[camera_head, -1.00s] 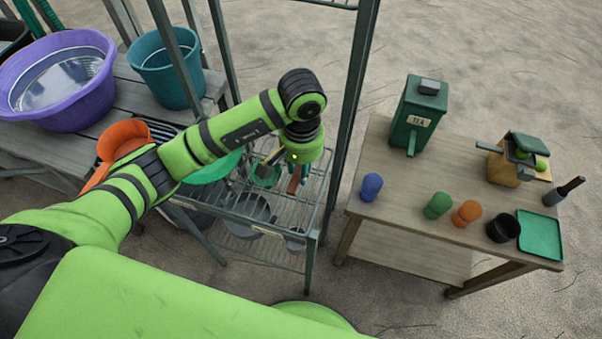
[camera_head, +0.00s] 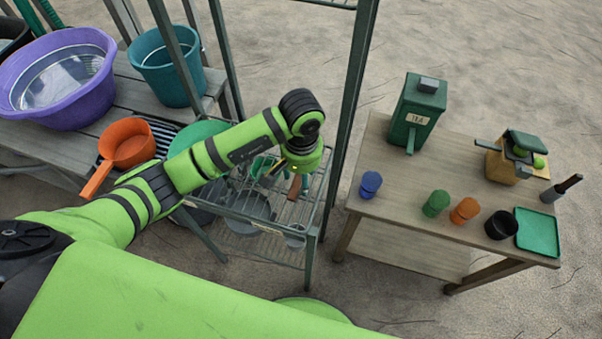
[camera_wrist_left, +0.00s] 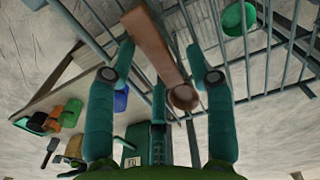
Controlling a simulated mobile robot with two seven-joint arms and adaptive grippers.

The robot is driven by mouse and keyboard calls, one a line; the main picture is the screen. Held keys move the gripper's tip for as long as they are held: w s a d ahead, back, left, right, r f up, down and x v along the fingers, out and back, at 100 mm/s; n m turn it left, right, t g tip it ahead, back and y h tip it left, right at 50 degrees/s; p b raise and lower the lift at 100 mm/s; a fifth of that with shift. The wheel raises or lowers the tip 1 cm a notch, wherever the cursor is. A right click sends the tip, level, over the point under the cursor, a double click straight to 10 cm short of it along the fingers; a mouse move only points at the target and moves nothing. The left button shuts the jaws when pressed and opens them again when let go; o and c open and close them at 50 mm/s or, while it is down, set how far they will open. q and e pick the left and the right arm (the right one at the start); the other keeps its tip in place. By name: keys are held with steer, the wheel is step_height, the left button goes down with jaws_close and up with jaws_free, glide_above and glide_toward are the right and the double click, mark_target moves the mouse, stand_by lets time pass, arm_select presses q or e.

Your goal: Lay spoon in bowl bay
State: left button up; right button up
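A brown wooden spoon (camera_head: 294,186) is at the wire rack (camera_head: 318,200), just below my left wrist. In the left wrist view the spoon (camera_wrist_left: 155,45) runs between my left fingers, its round end toward the camera. My left gripper (camera_wrist_left: 160,62) is open, with a visible gap between each finger and the spoon. In the head view the left gripper (camera_head: 277,168) is partly hidden under the wrist. A small green bowl (camera_head: 262,168) is beside it in the rack, and a grey pan (camera_head: 250,212) lies lower. I cannot tell which bay is the bowl bay.
A dark upright post (camera_head: 350,110) stands right of the rack. The wooden table (camera_head: 400,205) holds a tea box (camera_head: 415,115), several cups and a green tray (camera_head: 537,233). An orange pan (camera_head: 128,143), purple tub (camera_head: 75,110) and teal bucket (camera_head: 165,75) stand on the left bench.

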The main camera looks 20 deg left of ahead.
arm_select(q)
steer(key=shift+r, duration=0.5)
step_height(320, 180, up, 11)
steer(key=b, duration=0.2)
steer(key=shift+r, duration=0.2)
